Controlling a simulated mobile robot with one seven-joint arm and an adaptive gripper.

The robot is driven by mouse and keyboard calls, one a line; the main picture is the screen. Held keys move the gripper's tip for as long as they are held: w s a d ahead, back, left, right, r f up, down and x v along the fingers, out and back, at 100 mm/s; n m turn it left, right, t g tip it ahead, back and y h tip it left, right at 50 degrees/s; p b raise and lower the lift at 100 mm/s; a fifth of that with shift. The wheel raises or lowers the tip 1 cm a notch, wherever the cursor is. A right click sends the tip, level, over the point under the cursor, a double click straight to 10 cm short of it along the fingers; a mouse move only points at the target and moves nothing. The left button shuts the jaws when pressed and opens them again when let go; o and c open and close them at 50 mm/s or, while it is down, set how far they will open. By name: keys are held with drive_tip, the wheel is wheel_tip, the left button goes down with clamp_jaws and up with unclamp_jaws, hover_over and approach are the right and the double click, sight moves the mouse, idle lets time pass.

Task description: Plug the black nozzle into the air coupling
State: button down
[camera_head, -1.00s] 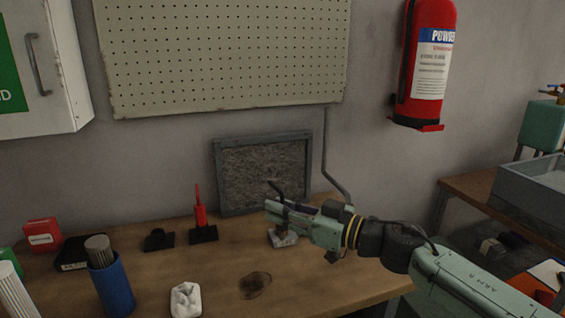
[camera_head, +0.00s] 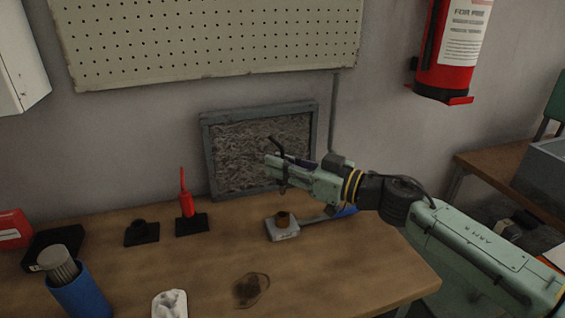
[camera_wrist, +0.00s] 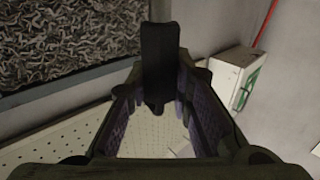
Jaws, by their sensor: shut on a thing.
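My gripper (camera_head: 273,170) is shut on the black nozzle (camera_head: 276,146), whose thin dark end sticks up above the fingers. In the wrist view the nozzle (camera_wrist: 160,62) is a black bar between the purple-lined jaws (camera_wrist: 157,108). The air coupling (camera_head: 283,219) appears to be the brass-brown fitting on a small grey block on the bench. My gripper is above it in the picture, clearly apart from it. A dark hose or handle with a blue part (camera_head: 345,211) runs right from the block. The nozzle's lower end is hard to make out.
A grey-framed panel (camera_head: 207,150) leans on the wall behind my gripper. A red nozzle (camera_head: 187,200) stands on a black base, with an empty-looking black base (camera_head: 141,233) beside it. A blue cup (camera_head: 84,297) and white lump (camera_head: 170,303) are at the front. The bench's right side is clear.

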sight(282, 193)
drive_tip(key=shift+r, duration=0.1)
drive_tip(key=shift+f+b, duration=2.05)
drive_tip(key=shift+f, duration=1.95)
drive_tip(key=shift+f, duration=0.55)
drive_tip(key=c, duration=1.3)
unclamp_jaws()
drive_tip(key=shift+c, duration=0.2)
drive_tip(key=v, duration=1.2)
